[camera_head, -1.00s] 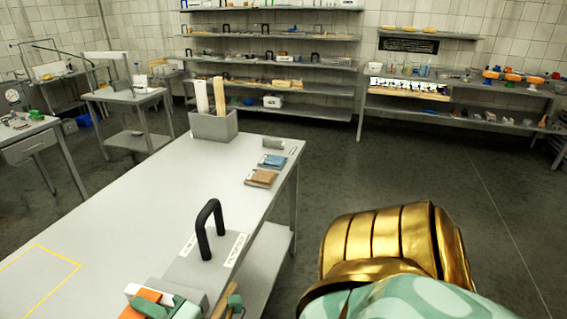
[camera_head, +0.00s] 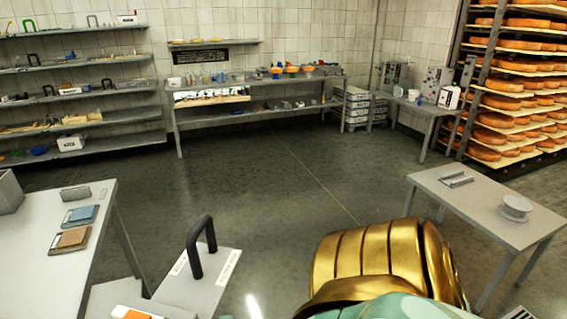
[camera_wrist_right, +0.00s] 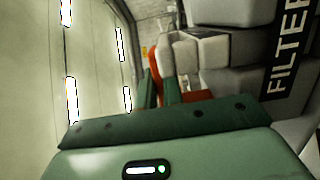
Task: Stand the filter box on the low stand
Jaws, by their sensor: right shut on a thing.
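The filter box (camera_head: 212,290) is grey, with a black arched handle (camera_head: 192,255) and white labels on its top. It is at the bottom of the head view, its lower part out of frame, over the floor to the right of the grey worktable. In the right wrist view its side (camera_wrist_right: 298,20) carries a black label reading "FILTER". My right gripper (camera_wrist_right: 180,88), with green and orange parts, is shut on the box; the exact contact is partly hidden. My left gripper is not in view. I cannot tell the low stand for certain.
The grey worktable (camera_head: 25,260) is at left, bearing blue and brown packs. A small grey table (camera_head: 470,205) with a white spool stands at right. Shelves and a bench (camera_head: 260,107) line the back wall, and a cheese rack (camera_head: 466,75) stands back right. Open floor lies between.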

